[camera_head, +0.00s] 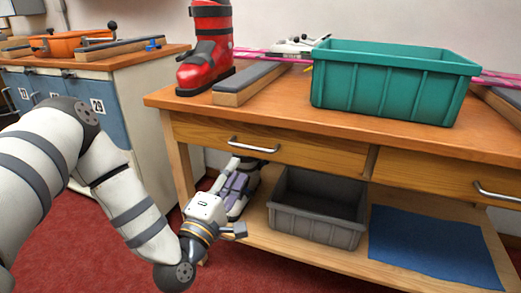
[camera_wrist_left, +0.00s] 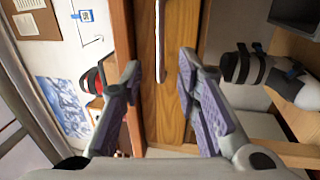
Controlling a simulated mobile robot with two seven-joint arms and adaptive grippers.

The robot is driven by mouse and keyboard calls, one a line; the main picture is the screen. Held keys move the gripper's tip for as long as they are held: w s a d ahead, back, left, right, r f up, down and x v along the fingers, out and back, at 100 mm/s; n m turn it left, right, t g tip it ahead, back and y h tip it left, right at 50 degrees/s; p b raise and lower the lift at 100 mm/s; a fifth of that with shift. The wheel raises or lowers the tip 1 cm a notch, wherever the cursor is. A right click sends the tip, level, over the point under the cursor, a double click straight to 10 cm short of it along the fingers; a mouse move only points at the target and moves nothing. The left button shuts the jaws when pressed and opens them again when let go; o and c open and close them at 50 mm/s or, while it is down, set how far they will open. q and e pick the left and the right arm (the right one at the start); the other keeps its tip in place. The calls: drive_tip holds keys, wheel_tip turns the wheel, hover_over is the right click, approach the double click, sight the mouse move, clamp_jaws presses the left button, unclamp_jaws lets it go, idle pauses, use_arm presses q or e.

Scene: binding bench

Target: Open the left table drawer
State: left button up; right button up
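The left table drawer (camera_head: 300,153) has a wooden front and looks shut. Its silver bar handle (camera_head: 253,146) is near the left end of the front. My left gripper (camera_head: 236,182) is low in front of the table, below the handle in the head view. In the left wrist view, the gripper (camera_wrist_left: 158,63) is open and empty. The handle (camera_wrist_left: 160,42) shows between its fingers, beyond the fingertips, with the drawer front (camera_wrist_left: 176,95) behind. I cannot tell how far the handle is from the fingers. My right gripper is not in view.
The tabletop (camera_head: 285,112) carries a red ski boot (camera_head: 207,50) and a green crate (camera_head: 390,85). On the lower shelf are a grey bin (camera_head: 312,222), a blue cloth (camera_head: 425,243) and a white-and-dark boot-like object (camera_wrist_left: 240,66). A bench with an orange item (camera_head: 65,44) stands left.

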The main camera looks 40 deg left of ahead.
sight(249, 149)
use_arm(q)
drive_tip(key=b+x, duration=0.1)
drive_tip(key=x, duration=0.8)
drive_tip(key=shift+w+r, duration=0.1)
drive_tip(key=shift+w, duration=0.25)
drive_tip(key=shift+c, duration=0.4)
clamp_jaws()
